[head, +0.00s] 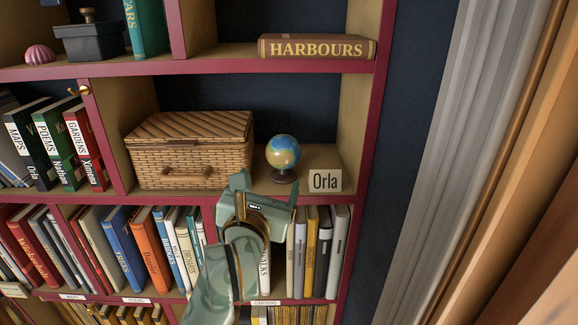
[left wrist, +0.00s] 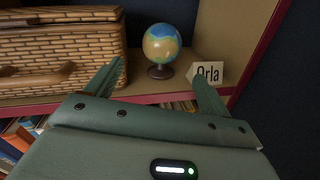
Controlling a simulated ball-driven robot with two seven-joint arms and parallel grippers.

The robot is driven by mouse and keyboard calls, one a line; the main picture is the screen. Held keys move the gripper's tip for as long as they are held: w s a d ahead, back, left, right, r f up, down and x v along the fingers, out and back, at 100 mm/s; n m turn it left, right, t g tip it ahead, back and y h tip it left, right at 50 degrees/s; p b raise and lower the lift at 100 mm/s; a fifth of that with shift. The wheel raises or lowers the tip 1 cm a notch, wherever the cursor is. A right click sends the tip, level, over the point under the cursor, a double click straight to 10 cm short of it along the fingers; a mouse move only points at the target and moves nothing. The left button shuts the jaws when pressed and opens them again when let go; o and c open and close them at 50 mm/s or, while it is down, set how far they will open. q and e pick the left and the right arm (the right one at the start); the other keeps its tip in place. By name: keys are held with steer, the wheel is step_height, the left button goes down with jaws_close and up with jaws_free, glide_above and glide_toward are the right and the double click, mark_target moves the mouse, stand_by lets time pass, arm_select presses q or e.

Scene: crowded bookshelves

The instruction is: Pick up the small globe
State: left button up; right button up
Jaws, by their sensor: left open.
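The small globe (head: 283,153) is blue and green-tan on a dark round stand. It stands upright on the middle shelf, between the wicker basket and a white card reading "Orla" (head: 325,180). In the left wrist view the globe (left wrist: 161,44) shows whole, ahead of and between the fingers. My left gripper (head: 267,181) is green, open and empty, just in front of the shelf edge and below the globe. Its fingers in the left wrist view (left wrist: 155,80) are spread wide and apart from the globe. My right gripper is in neither view.
A wicker basket (head: 190,150) stands left of the globe. The shelf's upright wall (head: 354,130) is on the right, and the card stands at the shelf's front edge. Books fill the shelf below; a book titled "HARBOURS" (head: 316,48) lies above. Bare shelf surrounds the globe's stand.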

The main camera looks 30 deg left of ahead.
mark_target(279, 160)
arm_select(q)
steer(key=x, duration=0.5)
steer(key=p+x, duration=0.1)
steer(key=x, duration=0.2)
steer(key=shift+w+d, duration=0.15)
steer(key=shift+w, duration=0.45)
steer(key=p+x, duration=0.1)
steer(key=x, duration=0.4)
steer(key=shift+w+f+p, duration=0.15)
steer(key=shift+f+p, duration=0.05)
steer(key=shift+p, duration=0.15)
steer(key=shift+w+a, duration=0.15)
steer(key=shift+a, duration=0.15)
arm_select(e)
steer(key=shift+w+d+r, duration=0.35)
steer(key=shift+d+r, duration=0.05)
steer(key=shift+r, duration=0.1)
arm_select(q)
steer(key=c, duration=0.8)
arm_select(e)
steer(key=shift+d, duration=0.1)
